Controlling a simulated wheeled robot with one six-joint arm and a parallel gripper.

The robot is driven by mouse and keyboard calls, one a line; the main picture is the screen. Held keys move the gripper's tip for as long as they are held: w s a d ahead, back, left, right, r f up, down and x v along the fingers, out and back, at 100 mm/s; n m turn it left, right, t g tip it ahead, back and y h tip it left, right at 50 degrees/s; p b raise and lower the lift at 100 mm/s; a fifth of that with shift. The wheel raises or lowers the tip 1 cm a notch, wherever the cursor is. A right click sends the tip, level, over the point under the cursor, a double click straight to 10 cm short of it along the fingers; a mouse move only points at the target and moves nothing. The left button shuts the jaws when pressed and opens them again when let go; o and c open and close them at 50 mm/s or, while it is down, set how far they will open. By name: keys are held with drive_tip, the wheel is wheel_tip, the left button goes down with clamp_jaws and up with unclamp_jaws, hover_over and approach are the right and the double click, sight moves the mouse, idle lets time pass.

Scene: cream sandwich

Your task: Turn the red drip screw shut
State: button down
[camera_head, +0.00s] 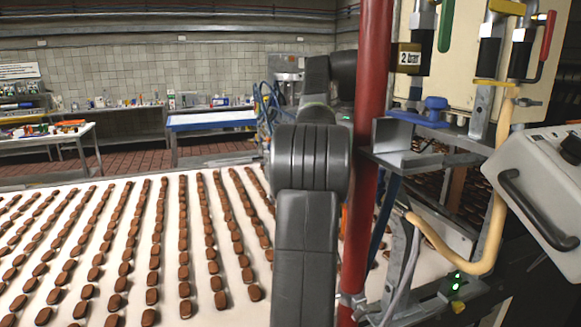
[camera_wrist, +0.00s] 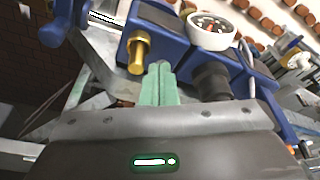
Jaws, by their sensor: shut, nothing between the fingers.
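I cannot make out a red drip screw in either view. In the wrist view my gripper (camera_wrist: 159,82) shows as two green fingertips, closed together and empty. They point at a blue fitting (camera_wrist: 172,48). A brass screw (camera_wrist: 138,53) stands just left of the fingertips, and a black knob (camera_wrist: 211,82) is to their right. A round white gauge (camera_wrist: 214,31) with a red mark sits above the knob. I cannot tell whether the fingertips touch the blue fitting. In the head view my arm hides the gripper.
A red upright pipe (camera_head: 372,120) stands beside my arm. Valves with a red lever (camera_head: 546,40), a green lever (camera_head: 446,25) and a blue handle (camera_head: 433,110) are at upper right. A grey control box (camera_head: 535,185) juts out at right. Rows of brown biscuits lie on a pale belt (camera_head: 60,230).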

drive_tip(key=shift+w+d+p, duration=0.15)
drive_tip(key=shift+p, duration=0.25)
drive_tip(key=shift+w+r+p, duration=0.1)
drive_tip(key=shift+p, duration=0.45)
idle(0.7)
drive_tip(key=shift+a, duration=0.2)
drive_tip(key=shift+s+a, duration=0.1)
drive_tip(key=shift+s, duration=0.1)
drive_tip(key=shift+r, duration=2.9)
drive_tip(key=shift+a, duration=0.1)
